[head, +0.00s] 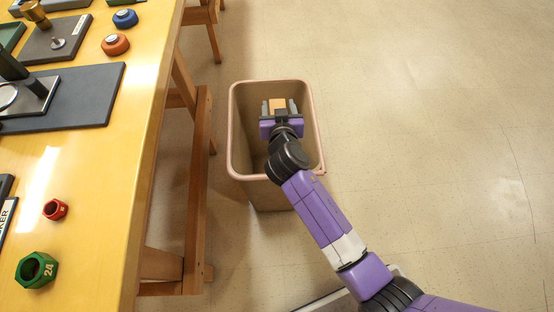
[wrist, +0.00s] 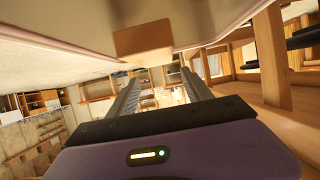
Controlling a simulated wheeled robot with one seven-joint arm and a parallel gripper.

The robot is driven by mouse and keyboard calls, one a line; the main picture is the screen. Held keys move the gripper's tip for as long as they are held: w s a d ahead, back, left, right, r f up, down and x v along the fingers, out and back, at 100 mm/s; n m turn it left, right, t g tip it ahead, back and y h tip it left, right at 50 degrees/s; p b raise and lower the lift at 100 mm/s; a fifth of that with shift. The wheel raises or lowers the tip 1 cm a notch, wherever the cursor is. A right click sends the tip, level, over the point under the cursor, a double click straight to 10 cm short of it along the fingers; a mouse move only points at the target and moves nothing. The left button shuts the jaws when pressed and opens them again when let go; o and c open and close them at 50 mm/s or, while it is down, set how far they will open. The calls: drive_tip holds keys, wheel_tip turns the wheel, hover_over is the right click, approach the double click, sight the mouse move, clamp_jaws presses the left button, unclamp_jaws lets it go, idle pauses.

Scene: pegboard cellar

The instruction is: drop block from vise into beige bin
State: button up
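The tan block (head: 277,105) shows between the two grey fingers of my gripper (head: 279,106) in the head view, with a gap at the fingers. In the wrist view, which looks upside down, the block (wrist: 143,38) lies clear of the open fingers (wrist: 160,85), on the bin's side, so it appears below them in the air. The beige bin (head: 255,190) stands on the floor, and my gripper is over its opening. The bin's pale wall (wrist: 215,18) fills the top of the wrist view. The vise is not clearly in view.
A yellow workbench (head: 100,180) with wooden legs stands left of the bin. It holds a dark plate (head: 85,100), a green nut (head: 36,270), a red nut (head: 55,210), an orange nut (head: 115,44) and a blue nut (head: 125,18). The floor to the right is clear.

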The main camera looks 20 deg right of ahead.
drive_tip(key=shift+o, duration=0.5)
drive_tip(key=p+v, duration=0.1)
drive_tip(key=v, duration=0.6)
drive_tip(key=shift+s+r, duration=0.2)
drive_tip(key=shift+s, duration=0.15)
drive_tip(key=shift+a, duration=0.2)
